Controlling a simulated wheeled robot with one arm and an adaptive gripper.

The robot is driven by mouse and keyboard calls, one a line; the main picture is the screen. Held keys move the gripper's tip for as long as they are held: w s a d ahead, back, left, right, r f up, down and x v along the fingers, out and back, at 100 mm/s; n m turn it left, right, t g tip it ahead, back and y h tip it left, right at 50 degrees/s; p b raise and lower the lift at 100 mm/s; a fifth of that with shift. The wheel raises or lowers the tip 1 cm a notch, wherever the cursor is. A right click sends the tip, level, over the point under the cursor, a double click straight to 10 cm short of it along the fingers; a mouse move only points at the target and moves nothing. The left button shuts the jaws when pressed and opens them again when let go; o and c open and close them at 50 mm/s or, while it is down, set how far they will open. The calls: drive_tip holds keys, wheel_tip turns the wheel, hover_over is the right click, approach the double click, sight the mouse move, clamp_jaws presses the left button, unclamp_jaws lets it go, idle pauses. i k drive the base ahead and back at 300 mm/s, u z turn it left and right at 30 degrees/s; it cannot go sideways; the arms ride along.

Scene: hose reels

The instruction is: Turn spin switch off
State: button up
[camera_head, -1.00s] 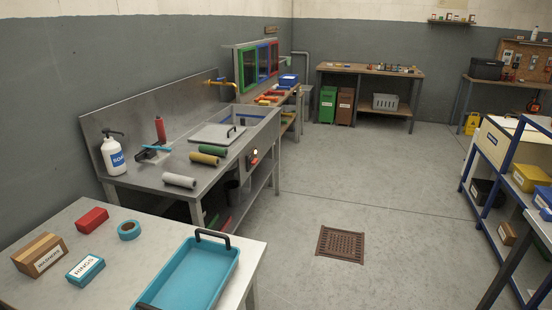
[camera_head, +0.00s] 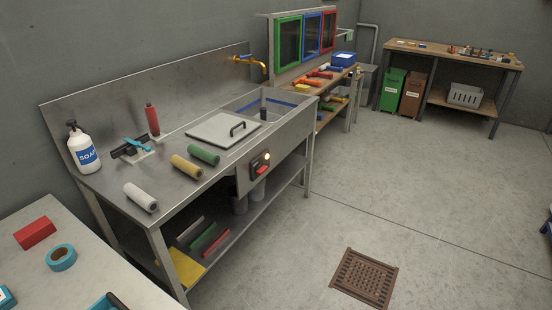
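A dark switch box (camera_head: 260,165) is fixed to the front of the steel sink bench (camera_head: 174,167), below the sink. It has a red part low down and a small pale, bright spot near its top. I cannot read any label, and its on or off position is too small to tell. My gripper is not in view.
White, yellow and green rollers lie along the bench's front edge, near a soap bottle (camera_head: 83,148). A worktable (camera_head: 110,275) fills the lower left. The floor right of the bench is clear around a rusty drain grate (camera_head: 364,278).

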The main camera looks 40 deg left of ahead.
sight(260, 169)
drive_tip(key=u, duration=0.5)
drive_tip(key=i, duration=1.25)
drive_tip(key=u, duration=1.7)
drive_tip(key=i, duration=0.7)
drive_tip(key=u, duration=0.55)
